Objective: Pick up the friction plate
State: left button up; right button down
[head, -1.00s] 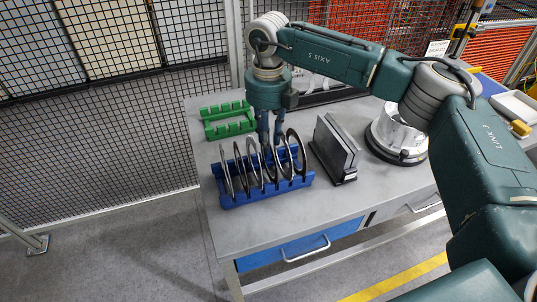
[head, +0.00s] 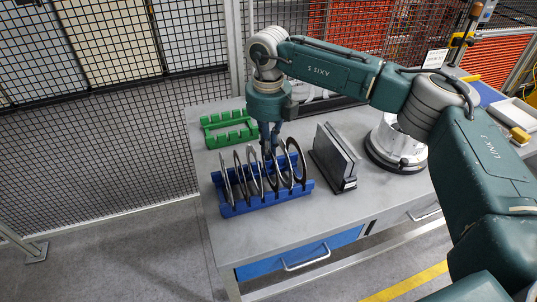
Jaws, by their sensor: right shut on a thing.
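Several ring-shaped friction plates stand upright in a row in the blue rack (head: 262,204) on the grey table. One friction plate (head: 299,160) stands at the right end of the row. My right gripper (head: 269,150) points down at the back of the row, among the plates right of the middle. It is shut on a friction plate (head: 270,168); the plates crowd together there, so the exact contact is hard to make out. My left gripper is not in view.
An empty green rack (head: 229,130) lies behind the blue rack. Dark flat plates in a holder (head: 335,158) stand to the right, and a round metal housing (head: 397,148) beyond them. The table's front (head: 290,228) is clear. A mesh fence (head: 120,130) stands left.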

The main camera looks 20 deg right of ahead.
notch_tip(320, 180, up, 20)
jog(key=b, duration=0.3)
jog(key=shift+s+f, duration=0.1)
jog(key=shift+f, duration=0.15)
